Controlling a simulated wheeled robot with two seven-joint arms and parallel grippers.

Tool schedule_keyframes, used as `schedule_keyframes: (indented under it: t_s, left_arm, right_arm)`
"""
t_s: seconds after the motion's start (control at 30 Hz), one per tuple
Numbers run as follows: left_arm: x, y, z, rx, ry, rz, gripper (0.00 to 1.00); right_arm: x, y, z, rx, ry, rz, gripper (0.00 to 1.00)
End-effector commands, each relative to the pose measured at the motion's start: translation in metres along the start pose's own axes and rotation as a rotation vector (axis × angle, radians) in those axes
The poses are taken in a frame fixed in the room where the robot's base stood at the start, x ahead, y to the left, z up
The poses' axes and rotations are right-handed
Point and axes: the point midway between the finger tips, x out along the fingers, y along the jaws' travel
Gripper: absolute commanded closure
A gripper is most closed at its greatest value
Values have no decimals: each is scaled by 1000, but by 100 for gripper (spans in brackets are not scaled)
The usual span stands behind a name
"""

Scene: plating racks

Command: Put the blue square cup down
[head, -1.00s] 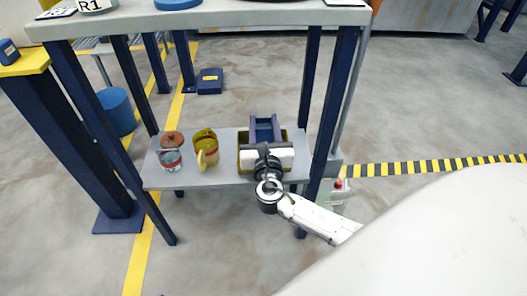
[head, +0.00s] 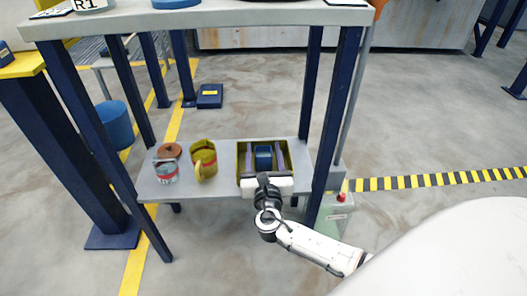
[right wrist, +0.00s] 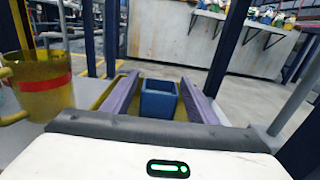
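The blue square cup (head: 263,159) stands upright inside the olive-yellow tray (head: 242,176) at the right end of the low shelf. My right gripper (head: 264,150) reaches in from the front, with one purple-blue finger on each side of the cup. In the right wrist view the cup (right wrist: 158,101) stands between the two spread fingers, with a gap on both sides. The right gripper (right wrist: 160,82) is open and holds nothing. The cup's lower part is partly hidden behind the gripper body. My left gripper is not in view.
A yellow-olive jug with a red band (head: 203,160) and a clear jar with a brown lid (head: 166,165) stand left of the tray on the grey shelf (head: 215,185). Dark blue table legs (head: 322,120) flank the shelf. A tabletop (head: 200,18) lies above.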

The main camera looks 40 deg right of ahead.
Motion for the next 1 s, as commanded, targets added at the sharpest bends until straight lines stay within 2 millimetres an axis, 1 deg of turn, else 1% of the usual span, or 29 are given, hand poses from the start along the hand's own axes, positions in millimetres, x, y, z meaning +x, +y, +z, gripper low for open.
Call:
schedule_keyframes:
  t_s: [0.27,0.37,0.47,0.53,0.7,0.83,1.0]
  left_arm:
    - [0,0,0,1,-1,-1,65]
    - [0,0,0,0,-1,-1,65]
    - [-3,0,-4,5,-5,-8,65]
    - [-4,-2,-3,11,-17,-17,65]
    - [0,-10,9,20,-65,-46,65]
    - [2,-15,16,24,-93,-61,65]
    - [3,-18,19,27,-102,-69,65]
  right_arm:
    - [0,0,0,0,0,0,43]
    - [-1,0,3,2,0,1,43]
    - [-14,0,3,-1,4,2,43]
    - [-27,0,4,-1,5,3,43]
    - [-56,0,4,0,3,2,43]
    - [-70,0,4,0,2,1,43]
    - [-76,0,3,1,-1,1,43]
